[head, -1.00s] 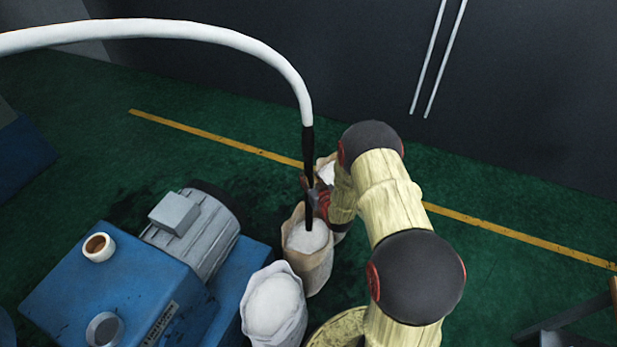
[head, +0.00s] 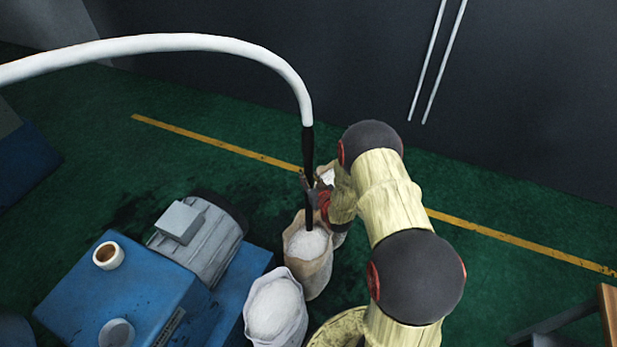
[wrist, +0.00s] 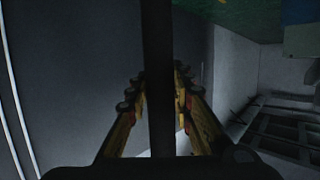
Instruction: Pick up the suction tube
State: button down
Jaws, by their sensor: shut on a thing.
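The suction tube is a white hose (head: 190,43) that arches in from the left and ends in a black rigid pipe (head: 308,160) pointing down. The pipe's lower end meets the white contents of an open brown sack (head: 308,262). My gripper (head: 311,186) is shut on the black pipe, above the sack. In the wrist view the black pipe (wrist: 157,70) runs down the middle between the fingers of my gripper (wrist: 158,78). The pipe's very tip is not clearly visible.
A blue pump with a grey motor (head: 197,238) stands at left. Green floor with a yellow line (head: 215,142) is clear behind.

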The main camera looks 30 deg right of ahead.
aim_at(311, 171)
jog(key=shift+r+p, duration=1.8)
jog(key=shift+r, duration=0.3)
jog(key=shift+d, duration=0.1)
